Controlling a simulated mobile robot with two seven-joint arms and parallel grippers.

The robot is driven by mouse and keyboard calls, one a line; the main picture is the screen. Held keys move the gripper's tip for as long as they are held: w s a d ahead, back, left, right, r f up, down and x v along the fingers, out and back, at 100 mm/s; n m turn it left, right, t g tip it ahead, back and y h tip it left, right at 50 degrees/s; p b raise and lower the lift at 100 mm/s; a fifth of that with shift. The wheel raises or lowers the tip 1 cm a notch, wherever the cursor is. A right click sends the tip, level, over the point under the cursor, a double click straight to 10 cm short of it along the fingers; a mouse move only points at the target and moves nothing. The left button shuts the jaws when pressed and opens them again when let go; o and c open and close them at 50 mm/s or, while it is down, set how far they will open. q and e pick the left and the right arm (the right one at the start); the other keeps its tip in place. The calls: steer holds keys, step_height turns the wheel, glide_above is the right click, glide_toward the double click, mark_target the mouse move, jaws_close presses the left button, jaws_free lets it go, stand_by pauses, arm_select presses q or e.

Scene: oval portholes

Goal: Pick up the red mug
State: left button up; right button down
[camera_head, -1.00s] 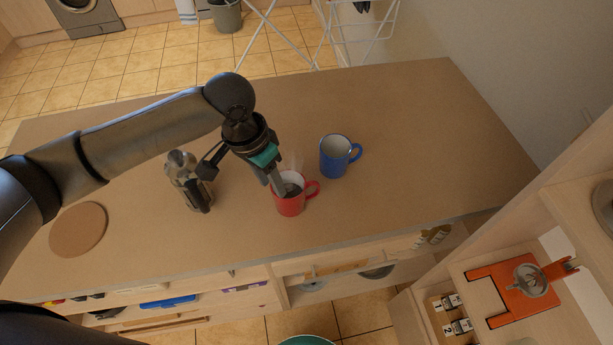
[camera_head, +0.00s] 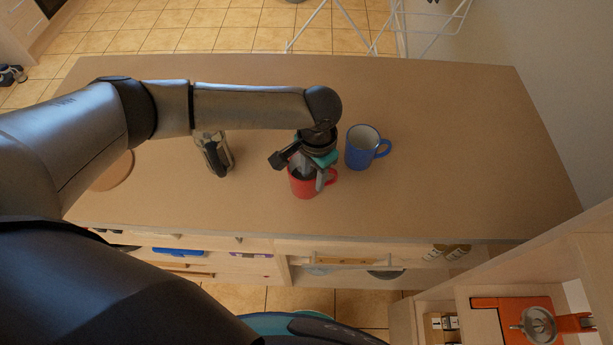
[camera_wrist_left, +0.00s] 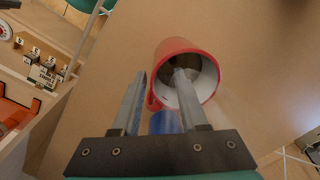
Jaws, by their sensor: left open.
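The red mug (camera_head: 303,189) stands upright on the wooden counter, its handle to the right. My left gripper (camera_head: 313,178) is directly over it, pointing down, jaws open. In the left wrist view the red mug (camera_wrist_left: 190,62) shows its pale inside. One finger of my left gripper (camera_wrist_left: 158,85) overlaps the mug's opening and seems to reach inside. The other finger is outside, beside the handle, so the wall and handle side lie between them. Contact is not clear. The gripper hides part of the mug's rim. My right gripper is in neither view.
A blue mug (camera_head: 362,150) stands close behind and right of the red mug. A round brown mat (camera_head: 113,172) is partly hidden by the arm. The counter's right side is clear.

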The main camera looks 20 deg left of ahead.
mark_target(314, 195)
arm_select(q)
steer(key=shift+d+f, duration=0.15)
steer(key=shift+f, duration=1.25)
steer(key=shift+d+f, duration=0.15)
steer(key=shift+f, duration=1.2)
jaws_close()
steer(key=shift+r, duration=0.1)
